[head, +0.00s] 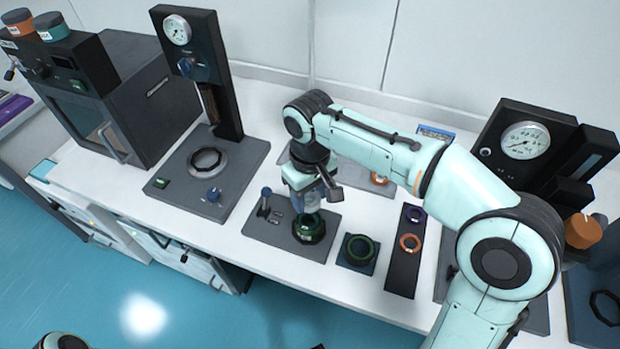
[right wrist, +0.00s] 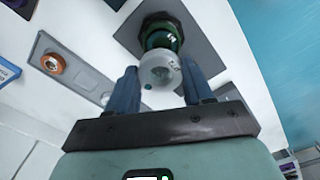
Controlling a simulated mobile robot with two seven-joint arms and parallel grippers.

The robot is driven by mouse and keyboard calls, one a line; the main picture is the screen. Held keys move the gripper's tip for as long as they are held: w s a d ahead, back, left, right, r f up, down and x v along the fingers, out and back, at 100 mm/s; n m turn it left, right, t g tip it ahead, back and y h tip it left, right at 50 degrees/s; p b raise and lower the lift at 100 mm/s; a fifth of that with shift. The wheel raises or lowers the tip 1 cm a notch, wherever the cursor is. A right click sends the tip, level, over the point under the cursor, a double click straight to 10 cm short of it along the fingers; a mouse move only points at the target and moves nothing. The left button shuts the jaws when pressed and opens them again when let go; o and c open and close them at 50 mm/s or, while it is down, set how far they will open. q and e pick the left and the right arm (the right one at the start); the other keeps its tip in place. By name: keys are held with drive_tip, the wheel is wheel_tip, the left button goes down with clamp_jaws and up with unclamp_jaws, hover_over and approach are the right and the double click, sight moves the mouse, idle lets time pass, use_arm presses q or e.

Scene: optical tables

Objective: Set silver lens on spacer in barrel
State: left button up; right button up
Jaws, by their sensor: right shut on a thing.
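The dark green barrel (head: 309,230) stands upright on a dark grey base plate (head: 270,243) on the table. In the right wrist view the barrel (right wrist: 160,36) is just beyond my fingertips. My right gripper (head: 308,203) points down over the barrel. It is shut on a pale, translucent round piece (right wrist: 160,72), which looks like the silver lens. The lens is close to the barrel's mouth; I cannot tell whether they touch. The barrel's inside and any spacer in it are hidden.
A dark green ring (head: 360,249) sits on a small pad right of the barrel. A black strip (head: 402,272) holds a purple ring (head: 415,214) and an orange ring (head: 410,243). A gauge press (head: 217,160) stands left. A small post (head: 265,198) rises beside the barrel.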

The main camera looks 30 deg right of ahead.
sight(309, 221)
drive_tip(key=shift+s+a+f, duration=0.1)
drive_tip(key=shift+a+f, duration=0.05)
drive_tip(key=shift+f, duration=0.15)
wheel_tip(309, 221, down, 2)
drive_tip(key=b, duration=0.2)
drive_tip(key=shift+f+b, duration=0.25)
drive_tip(key=shift+b, duration=0.05)
drive_tip(key=shift+f+b, duration=0.8)
drive_tip(key=shift+b, duration=0.05)
drive_tip(key=shift+f+b, duration=0.3)
drive_tip(key=shift+f, duration=0.35)
drive_tip(key=shift+f, duration=0.2)
idle(0.8)
drive_tip(key=shift+f+p, duration=0.3)
drive_tip(key=shift+f, duration=0.05)
idle(1.1)
drive_tip(key=o, duration=1.1)
